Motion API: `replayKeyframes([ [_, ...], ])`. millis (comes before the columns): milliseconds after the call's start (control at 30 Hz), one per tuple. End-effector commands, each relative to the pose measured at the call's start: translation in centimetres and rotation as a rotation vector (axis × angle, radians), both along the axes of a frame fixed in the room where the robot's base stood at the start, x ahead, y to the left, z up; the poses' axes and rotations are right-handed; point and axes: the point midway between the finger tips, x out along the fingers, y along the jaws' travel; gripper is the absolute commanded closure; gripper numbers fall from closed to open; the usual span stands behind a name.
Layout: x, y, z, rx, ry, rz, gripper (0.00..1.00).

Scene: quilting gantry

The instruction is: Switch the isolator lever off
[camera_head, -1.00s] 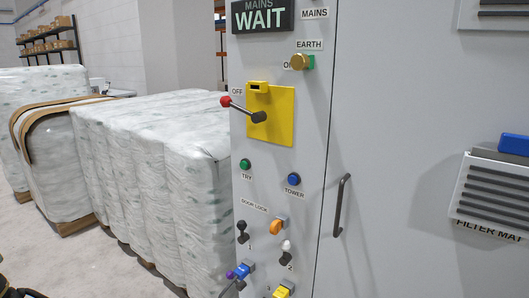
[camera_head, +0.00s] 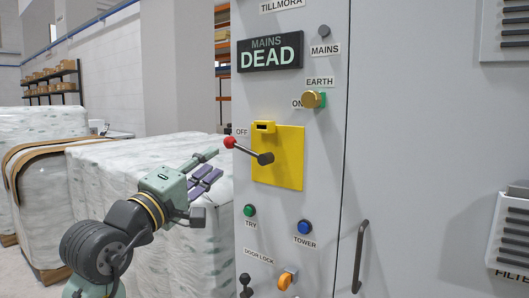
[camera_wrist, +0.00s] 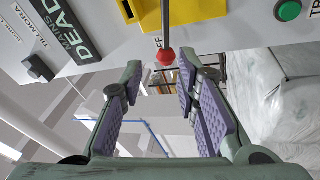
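The isolator lever (camera_head: 248,151) is a dark rod with a red knob (camera_head: 230,143), on a yellow plate (camera_head: 291,158) on the grey cabinet front. It points left and slightly up, its knob by the OFF label (camera_head: 241,132). A sign (camera_head: 269,55) above reads MAINS DEAD. My gripper (camera_head: 214,165) is open and empty, just left of the knob, and seems not to touch it. In the wrist view the red knob (camera_wrist: 165,56) shows beyond and between the open purple-padded fingers (camera_wrist: 156,84), with the rod (camera_wrist: 166,20) running up from it.
A green TRY button (camera_head: 249,210), a blue TOWER button (camera_head: 305,227) and an orange door lock key (camera_head: 286,280) sit below. A cabinet handle (camera_head: 360,256) juts out at right. Wrapped bales (camera_head: 150,160) stand left.

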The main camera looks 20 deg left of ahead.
Motion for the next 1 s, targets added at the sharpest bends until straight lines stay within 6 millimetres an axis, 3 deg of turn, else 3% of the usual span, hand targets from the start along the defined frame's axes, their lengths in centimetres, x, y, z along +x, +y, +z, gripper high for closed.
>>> replayKeyframes([
  [233, 2.1, -1.0, -0.1, -0.033, 0.050, -0.044, 0.71],
  [700, 9.6, -2.8, 1.7, -0.031, 0.045, -0.040, 0.71],
  [1000, 10.6, -3.0, 1.7, -0.031, 0.044, -0.039, 0.71],
])
